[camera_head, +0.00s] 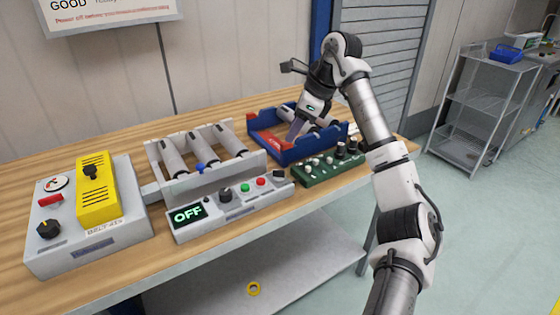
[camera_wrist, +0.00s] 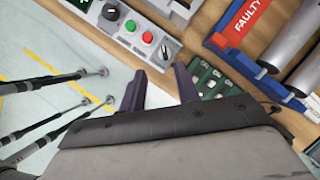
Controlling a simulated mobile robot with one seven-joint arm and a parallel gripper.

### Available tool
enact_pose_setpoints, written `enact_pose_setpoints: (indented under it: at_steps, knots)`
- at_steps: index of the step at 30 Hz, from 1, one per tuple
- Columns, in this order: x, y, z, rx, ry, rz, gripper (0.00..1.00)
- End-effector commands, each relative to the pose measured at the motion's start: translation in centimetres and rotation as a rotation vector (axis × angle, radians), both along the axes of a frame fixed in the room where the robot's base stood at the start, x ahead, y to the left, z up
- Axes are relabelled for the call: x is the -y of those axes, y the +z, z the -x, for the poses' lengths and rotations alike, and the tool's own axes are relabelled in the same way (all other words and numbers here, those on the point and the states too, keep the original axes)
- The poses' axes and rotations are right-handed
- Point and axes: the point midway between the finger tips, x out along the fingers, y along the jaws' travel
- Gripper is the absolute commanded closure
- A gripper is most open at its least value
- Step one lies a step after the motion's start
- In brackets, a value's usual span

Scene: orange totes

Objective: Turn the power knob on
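A control panel (camera_head: 240,208) on the front of the roller unit has a lit display (camera_head: 187,214) reading OFF. It carries a black knob (camera_head: 225,194), a green button (camera_head: 245,188), a red button (camera_head: 261,182) and a dark knob (camera_head: 279,174) at its right end. In the wrist view, the black knob (camera_wrist: 110,13) and the right-end knob (camera_wrist: 165,51) show above my gripper (camera_wrist: 160,82). My gripper is open and empty, its fingers apart from the panel. In the head view my gripper (camera_head: 295,129) hangs over the blue tray; only part of it shows.
The blue tray (camera_head: 316,151) holds grey rollers and a red FAULTY label (camera_wrist: 241,23). A green board (camera_head: 328,175) with several small knobs lies in front of it. A grey box (camera_head: 84,245) with a yellow block (camera_head: 96,200) stands at left. Bare wood lies behind.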

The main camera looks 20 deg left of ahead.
Motion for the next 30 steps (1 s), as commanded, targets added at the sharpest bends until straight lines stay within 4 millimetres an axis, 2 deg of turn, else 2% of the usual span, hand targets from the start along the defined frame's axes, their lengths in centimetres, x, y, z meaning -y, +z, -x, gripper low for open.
enact_pose_setpoints:
  at_steps: [2, 5, 10, 21, 25, 30]
  knots:
    - [1.4, 0.0, -0.6, -0.001, -0.021, 0.038, 0.68]
    - [1.6, -0.7, -0.7, -0.002, -0.027, 0.052, 0.68]
    - [0.5, -3.1, -0.5, -0.005, -0.023, 0.049, 0.68]
    - [-2.4, -9.9, -0.1, -0.004, -0.024, 0.047, 0.68]
    - [-3.1, -11.5, 0.0, -0.004, -0.024, 0.047, 0.68]
    - [-3.5, -12.6, 0.0, -0.001, -0.024, 0.046, 0.68]
